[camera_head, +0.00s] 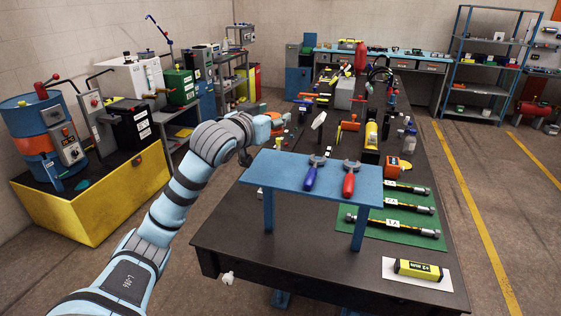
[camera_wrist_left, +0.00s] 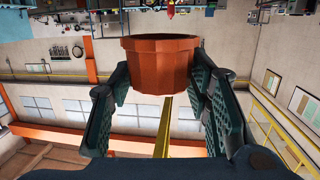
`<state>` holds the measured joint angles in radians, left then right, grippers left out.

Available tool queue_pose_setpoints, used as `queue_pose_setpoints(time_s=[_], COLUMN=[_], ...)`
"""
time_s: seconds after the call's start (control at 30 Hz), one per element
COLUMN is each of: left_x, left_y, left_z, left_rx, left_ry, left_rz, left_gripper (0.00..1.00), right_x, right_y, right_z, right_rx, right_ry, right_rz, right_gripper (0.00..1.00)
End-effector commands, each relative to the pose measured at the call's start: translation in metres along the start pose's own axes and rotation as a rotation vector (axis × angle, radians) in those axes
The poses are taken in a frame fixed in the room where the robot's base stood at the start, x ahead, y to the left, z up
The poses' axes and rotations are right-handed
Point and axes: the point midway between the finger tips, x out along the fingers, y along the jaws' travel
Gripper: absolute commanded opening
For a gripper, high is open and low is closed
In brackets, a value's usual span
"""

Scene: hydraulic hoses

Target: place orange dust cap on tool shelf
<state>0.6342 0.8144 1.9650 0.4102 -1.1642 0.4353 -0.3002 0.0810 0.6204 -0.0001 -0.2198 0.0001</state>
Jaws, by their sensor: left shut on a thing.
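The orange dust cap (camera_wrist_left: 160,65) fills the top middle of the left wrist view, a ribbed cup held between the two dark fingers. My left gripper (camera_wrist_left: 160,90) is shut on it. In the head view my left gripper (camera_head: 276,124) is at the end of my blue arm, just beyond the back left edge of the tool shelf, with orange showing at its tip. The tool shelf (camera_head: 265,176) is a raised blue board on legs. A blue-handled tool (camera_head: 310,175) and a red-handled tool (camera_head: 349,182) lie on it. My right gripper is not in view.
The shelf stands on a long dark table (camera_head: 275,245). A yellow-green box (camera_head: 418,270) is at the front right. The shelf's left part is bare. Bottles and tools crowd the table behind it.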

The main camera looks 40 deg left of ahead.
Motion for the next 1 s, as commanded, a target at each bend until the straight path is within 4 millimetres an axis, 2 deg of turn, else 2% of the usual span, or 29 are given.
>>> queue_pose_setpoints(time_s=[0.03, 0.1, 0.47, 0.63, 0.67, 0.77, 0.8, 1.0], left_x=[0.003, 0.006, 0.015, 0.015, 0.015, 0.015, 0.015, 0.015], left_y=[0.0, 0.001, 0.002, 0.002, 0.002, 0.002, 0.002, 0.002], left_z=[0.023, 0.043, 0.099, 0.1, 0.1, 0.1, 0.1, 0.099], left_rx=[0.003, 0.001, -0.001, -0.001, -0.001, -0.001, -0.001, 0.0], left_ry=[-0.006, -0.004, -0.002, 0.0, 0.0, 0.0, 0.0, 0.0], left_rz=[0.001, 0.002, 0.003, 0.003, 0.003, 0.003, 0.003, 0.003], left_gripper=[0.3, 0.3, 0.3, 0.3, 0.46, 0.62, 0.64, 0.64], right_x=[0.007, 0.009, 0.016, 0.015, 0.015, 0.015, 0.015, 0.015], right_y=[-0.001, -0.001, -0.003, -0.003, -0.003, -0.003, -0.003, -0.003], right_z=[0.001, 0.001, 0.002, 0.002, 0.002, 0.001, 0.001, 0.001], right_rx=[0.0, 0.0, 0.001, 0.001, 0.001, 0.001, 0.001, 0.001], right_ry=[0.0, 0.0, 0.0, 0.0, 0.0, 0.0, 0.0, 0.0], right_rz=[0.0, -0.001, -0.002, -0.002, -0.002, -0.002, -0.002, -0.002], right_gripper=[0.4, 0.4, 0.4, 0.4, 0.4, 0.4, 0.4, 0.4])
